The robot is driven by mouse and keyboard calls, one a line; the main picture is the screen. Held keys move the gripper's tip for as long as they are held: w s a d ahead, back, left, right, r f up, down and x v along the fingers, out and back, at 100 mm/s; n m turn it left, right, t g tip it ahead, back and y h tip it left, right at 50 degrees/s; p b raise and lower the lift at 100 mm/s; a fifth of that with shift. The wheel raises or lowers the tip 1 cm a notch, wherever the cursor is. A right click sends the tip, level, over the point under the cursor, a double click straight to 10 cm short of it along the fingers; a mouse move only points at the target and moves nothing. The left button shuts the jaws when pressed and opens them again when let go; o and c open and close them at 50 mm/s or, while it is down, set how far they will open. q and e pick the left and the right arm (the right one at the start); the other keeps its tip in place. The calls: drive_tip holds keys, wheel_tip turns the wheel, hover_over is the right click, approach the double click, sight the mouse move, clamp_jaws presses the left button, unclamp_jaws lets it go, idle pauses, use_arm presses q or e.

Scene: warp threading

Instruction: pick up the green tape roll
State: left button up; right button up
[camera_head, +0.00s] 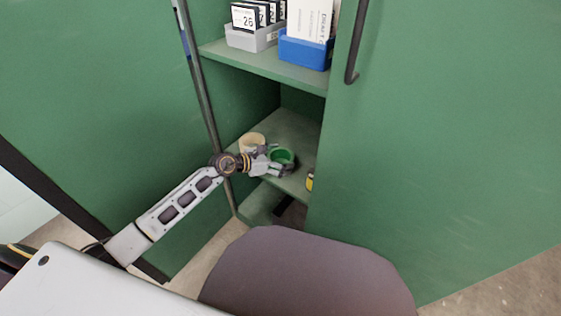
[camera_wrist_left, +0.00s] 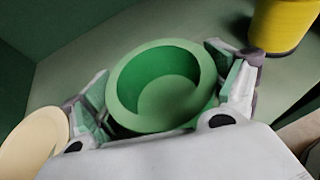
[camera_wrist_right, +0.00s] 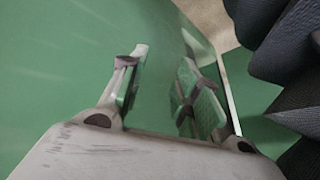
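The green tape roll (camera_head: 281,157) sits on the lower shelf inside the green cabinet. In the left wrist view the roll (camera_wrist_left: 160,88) shows its round opening, between the two fingers. My left gripper (camera_head: 272,163) reaches in from the left. Its fingers (camera_wrist_left: 168,78) are spread wide, one on each side of the roll. They are very close to its outer wall; I cannot tell whether both pads touch. My right gripper (camera_wrist_right: 162,85) is open with nothing between its fingers, in front of a green surface.
A cream roll (camera_head: 252,141) stands just left of the green roll; it also shows in the left wrist view (camera_wrist_left: 35,140). A yellow item (camera_head: 310,181) stands to the right. The upper shelf (camera_head: 262,67) holds a grey box (camera_head: 252,38) and a blue box (camera_head: 304,52). Cabinet doors flank the opening.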

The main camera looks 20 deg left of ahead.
use_arm(q)
drive_tip(key=shift+c, duration=0.7)
use_arm(e)
drive_tip(key=shift+s+f, duration=0.15)
drive_tip(key=shift+s, duration=0.05)
use_arm(q)
drive_tip(key=shift+r, duration=0.15)
use_arm(e)
drive_tip(key=shift+s, duration=0.1)
use_arm(q)
drive_tip(key=shift+r+p, duration=0.45)
drive_tip(key=shift+r, duration=0.25)
wheel_tip(320, 180, up, 8)
drive_tip(key=p, duration=0.4)
drive_tip(key=shift+r, duration=0.2)
use_arm(e)
wheel_tip(320, 180, up, 8)
drive_tip(key=d+g+h, duration=0.1)
drive_tip(key=shift+d+f+n, duration=0.25)
drive_tip(key=shift+n, duration=0.05)
